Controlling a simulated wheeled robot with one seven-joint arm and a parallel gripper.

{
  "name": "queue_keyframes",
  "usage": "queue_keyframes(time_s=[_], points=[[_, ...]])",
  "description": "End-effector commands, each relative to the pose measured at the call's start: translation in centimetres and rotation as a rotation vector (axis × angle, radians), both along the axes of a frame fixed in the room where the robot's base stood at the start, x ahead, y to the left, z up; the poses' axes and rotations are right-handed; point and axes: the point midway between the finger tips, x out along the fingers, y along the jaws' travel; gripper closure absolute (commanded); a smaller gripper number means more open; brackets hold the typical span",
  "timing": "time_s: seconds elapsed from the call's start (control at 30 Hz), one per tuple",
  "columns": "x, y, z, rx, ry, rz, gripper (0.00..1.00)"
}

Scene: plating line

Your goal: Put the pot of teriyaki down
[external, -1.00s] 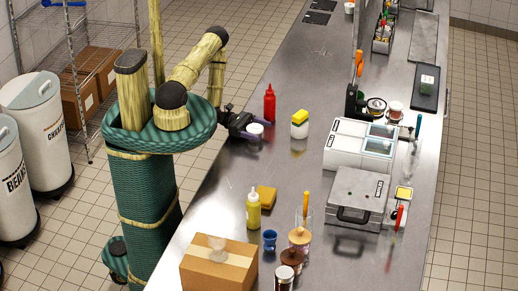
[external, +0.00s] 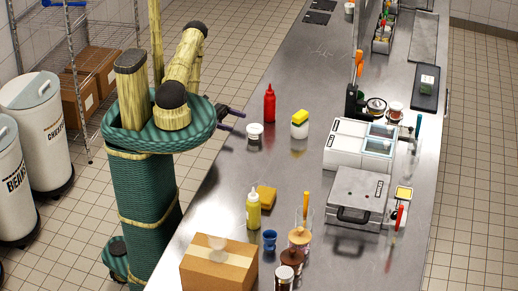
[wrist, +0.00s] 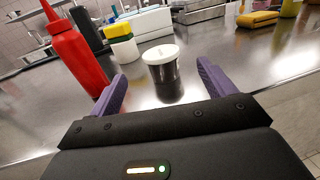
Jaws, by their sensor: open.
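A small pot with a white lid (external: 254,130), which I take for the teriyaki, stands upright on the steel counter near its left edge. In the wrist view the pot (wrist: 163,65) shows a white lid and rim, a clear wall and dark contents. My gripper (external: 236,122) is open and empty, just left of the pot in the external view. In the wrist view its purple fingers (wrist: 160,92) are spread wide, with the pot beyond the fingertips and clear of both.
A red squeeze bottle (external: 269,104) stands close behind the pot; it is close to the left finger in the wrist view. A yellow-topped white container (external: 299,124) stands to the right. A yellow sponge (external: 266,197) and mustard-coloured bottle (external: 253,210) stand nearer.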

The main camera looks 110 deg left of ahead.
Motion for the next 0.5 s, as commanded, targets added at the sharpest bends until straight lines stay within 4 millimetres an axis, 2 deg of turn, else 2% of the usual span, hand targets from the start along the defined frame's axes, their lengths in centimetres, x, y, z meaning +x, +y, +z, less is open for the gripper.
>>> queue_keyframes(time_s=[0.13,0.5], points=[[-0.73,0.11,0.01,0.000,0.000,0.000,0.18],[-0.70,0.11,0.02,0.000,0.000,-0.001,0.18]])
